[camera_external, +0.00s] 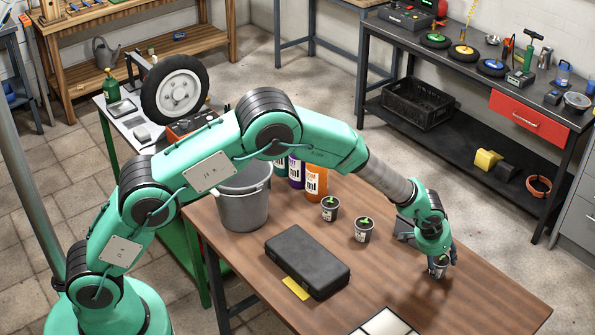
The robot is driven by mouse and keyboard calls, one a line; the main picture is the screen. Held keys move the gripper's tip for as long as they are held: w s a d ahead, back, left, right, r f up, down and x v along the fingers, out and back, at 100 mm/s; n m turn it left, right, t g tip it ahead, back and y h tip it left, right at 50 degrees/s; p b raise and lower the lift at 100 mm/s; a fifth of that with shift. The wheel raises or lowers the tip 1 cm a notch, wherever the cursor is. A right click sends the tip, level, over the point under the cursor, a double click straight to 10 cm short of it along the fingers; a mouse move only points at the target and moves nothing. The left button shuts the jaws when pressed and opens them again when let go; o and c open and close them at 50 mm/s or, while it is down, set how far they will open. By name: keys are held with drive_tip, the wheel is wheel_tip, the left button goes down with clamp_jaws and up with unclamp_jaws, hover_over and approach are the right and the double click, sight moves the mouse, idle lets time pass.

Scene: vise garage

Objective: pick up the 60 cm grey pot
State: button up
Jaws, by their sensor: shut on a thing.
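My gripper (440,263) points down over the right part of the wooden table and is shut on a small dark grey pot (438,272) with a pale label. The fingers hide much of this pot, and I cannot tell whether it touches the tabletop. Two similar small grey pots with green sprouts stand upright on the table to the left: one nearer the gripper (363,232) and one farther back (329,211). No size marking is readable on any of them. A much larger grey bucket (243,205) stands at the table's back left corner.
The wooden table (465,296) is bare around the gripper's front and right. A black case (307,262) lies mid-table, with a yellow piece (296,288) beside it. Bottles, including an orange one (316,182), stand behind. A dark object (404,230) sits just behind the gripper.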

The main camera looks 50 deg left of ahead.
sight(444, 258)
drive_tip(key=shift+r+p, duration=0.3)
drive_tip(key=shift+r, duration=0.5)
wheel_tip(444, 258, up, 2)
drive_tip(key=shift+r+p, duration=0.1)
drive_tip(key=shift+p, duration=0.2)
drive_tip(key=s+a, duration=0.3)
drive_tip(key=s, duration=0.4)
drive_tip(key=s+a+r+p, duration=0.1)
drive_tip(key=s+a, duration=0.1)
drive_tip(key=s, duration=0.6)
drive_tip(key=shift+a, duration=0.4)
drive_tip(key=shift+r, duration=0.1)
